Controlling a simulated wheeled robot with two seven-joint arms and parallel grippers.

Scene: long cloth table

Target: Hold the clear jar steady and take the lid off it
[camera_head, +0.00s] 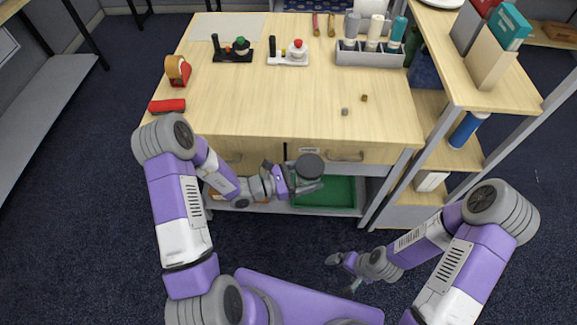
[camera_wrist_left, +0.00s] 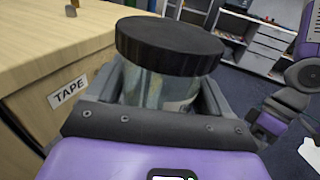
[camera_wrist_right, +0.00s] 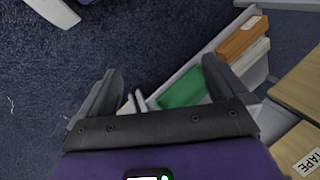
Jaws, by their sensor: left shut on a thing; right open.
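The clear jar (camera_wrist_left: 155,88) with its black lid (camera_wrist_left: 168,40) is upright between the fingers of my left gripper (camera_wrist_left: 160,95), which is shut on the jar's body. The lid sits on top of the jar. In the head view the dark lid (camera_head: 310,165) shows in front of the table's drawers, and the left gripper (camera_head: 300,183) holds it there off the table; the jar's body is mostly hidden. My right gripper (camera_head: 342,273) is lower and to the right, open and empty. In the right wrist view its fingers (camera_wrist_right: 170,100) are spread apart with nothing between them.
A grey holder (camera_head: 370,57) with bottles, two switch-like devices (camera_head: 232,52) and a tape dispenser (camera_head: 178,70) stand farther back. A shelf (camera_head: 470,100) is at the right; a green tray (camera_head: 325,191) lies below.

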